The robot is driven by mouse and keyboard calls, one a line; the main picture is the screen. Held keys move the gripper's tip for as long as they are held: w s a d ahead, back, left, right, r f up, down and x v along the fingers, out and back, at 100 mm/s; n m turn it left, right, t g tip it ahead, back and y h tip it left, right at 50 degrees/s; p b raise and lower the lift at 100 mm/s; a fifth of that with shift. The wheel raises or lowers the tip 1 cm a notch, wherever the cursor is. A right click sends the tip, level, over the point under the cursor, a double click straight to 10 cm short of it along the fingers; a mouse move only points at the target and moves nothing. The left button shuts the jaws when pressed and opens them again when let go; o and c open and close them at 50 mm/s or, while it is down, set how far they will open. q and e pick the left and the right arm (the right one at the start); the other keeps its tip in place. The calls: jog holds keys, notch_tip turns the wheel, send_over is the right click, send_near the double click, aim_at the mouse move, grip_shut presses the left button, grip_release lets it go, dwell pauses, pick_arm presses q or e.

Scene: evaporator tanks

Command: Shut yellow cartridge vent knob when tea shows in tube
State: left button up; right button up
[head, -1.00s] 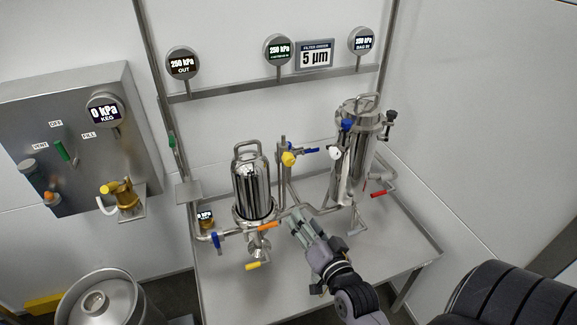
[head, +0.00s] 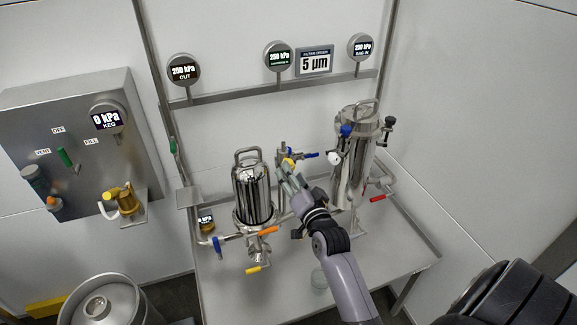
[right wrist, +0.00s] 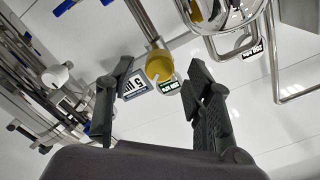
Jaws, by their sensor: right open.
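The yellow vent knob (head: 289,163) sits on the upright pipe just right of the cartridge housing (head: 254,193), a shiny steel cylinder with a top handle. My right gripper (head: 287,177) is at the knob, open, its fingers partly covering it in the head view. In the right wrist view the yellow knob (right wrist: 158,66) shows between the two spread fingertips (right wrist: 157,82), with no clear contact on either side. I cannot make out a tube or any tea in it. My left gripper is not in view.
Blue handles (head: 310,155) lie close right of the knob. A second steel housing (head: 354,170) stands further right, with a red handle (head: 378,198). An orange handle (head: 268,231) is below the cartridge housing.

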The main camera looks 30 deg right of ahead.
jog(key=shift+x, duration=1.95)
jog(key=shift+c, duration=0.4)
grip_shut()
